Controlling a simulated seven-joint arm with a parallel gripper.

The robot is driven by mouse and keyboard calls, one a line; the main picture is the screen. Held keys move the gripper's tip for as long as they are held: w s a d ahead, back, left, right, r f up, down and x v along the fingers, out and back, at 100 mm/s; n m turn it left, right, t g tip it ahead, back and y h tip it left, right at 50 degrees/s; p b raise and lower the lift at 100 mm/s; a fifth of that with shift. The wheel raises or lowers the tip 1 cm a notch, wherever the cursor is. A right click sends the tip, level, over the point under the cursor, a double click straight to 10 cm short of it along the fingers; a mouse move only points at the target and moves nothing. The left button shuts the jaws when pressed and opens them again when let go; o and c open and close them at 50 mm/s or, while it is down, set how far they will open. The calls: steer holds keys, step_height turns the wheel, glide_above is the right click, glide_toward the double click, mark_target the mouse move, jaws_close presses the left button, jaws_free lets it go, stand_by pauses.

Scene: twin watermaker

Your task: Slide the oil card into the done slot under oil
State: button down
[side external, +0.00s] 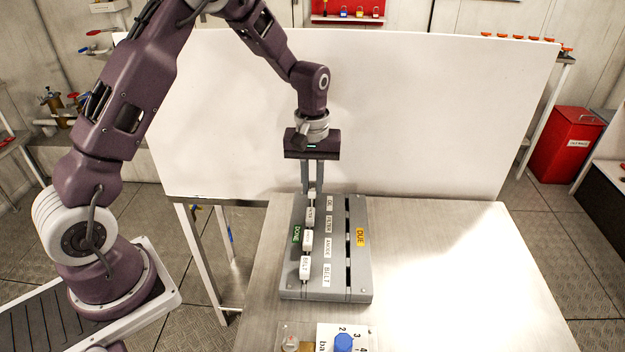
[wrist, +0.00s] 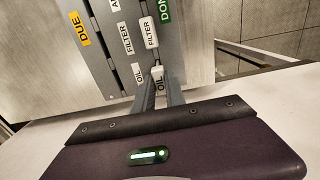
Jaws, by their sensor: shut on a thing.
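The grey board (side external: 335,288) lies on the table with a green DONE label (side external: 296,235) at its left and an orange DUE label (side external: 360,237) at its right. My gripper (side external: 312,190) points down at the far end of the done-side slot, shut on the white oil card (wrist: 157,72). The card is between the fingers, beside the printed OIL label (wrist: 138,73) and in line with the done slot. The fingers partly hide it, and I cannot tell how deep its lower edge sits. The filter card (wrist: 150,32) stands in the done slot just beyond it.
The anode card (side external: 306,240) and belt card (side external: 305,268) also stand in the done slot. The due slot (side external: 348,245) looks empty. A white panel (side external: 420,110) rises behind the board. A blue knob (side external: 344,343) is at the front edge. The table at right is clear.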

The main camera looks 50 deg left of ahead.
mark_target(312, 186)
steer(key=shift+f, duration=0.95)
steer(key=c, duration=1.3)
jaws_free()
step_height(312, 186, up, 7)
steer(key=shift+r, duration=0.1)
